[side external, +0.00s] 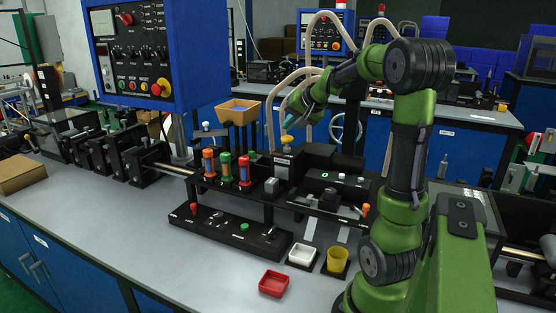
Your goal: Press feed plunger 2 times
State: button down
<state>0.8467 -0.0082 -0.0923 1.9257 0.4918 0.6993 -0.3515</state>
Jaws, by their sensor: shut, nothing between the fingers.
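A yellow mushroom-shaped knob (287,140) stands upright on a block of the black machine at the middle of the bench. It looks like the feed plunger, but I cannot read a label on it. My gripper (289,123) comes in from the upper right, with its teal fingertips pointing down and left. The fingertips are shut and empty, a little above the yellow knob in the picture. A gap shows between them and the knob. Whether they are directly over it in depth, I cannot tell.
Orange, green and red capped cylinders (226,164) stand left of the knob, with a tan hopper (239,111) behind them. A black panel (228,233), a red tray (273,283), a white tray (302,254) and a yellow cup (338,260) are in front.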

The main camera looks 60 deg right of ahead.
aim_at(287, 136)
jog(key=shift+f, duration=0.1)
dwell(0.3)
jog(key=shift+f, duration=0.35)
jog(key=shift+f, duration=1.35)
dwell(0.9)
jog(key=shift+r, duration=1.8)
jog(key=shift+r, duration=2.5)
jog(key=shift+r, duration=1.9)
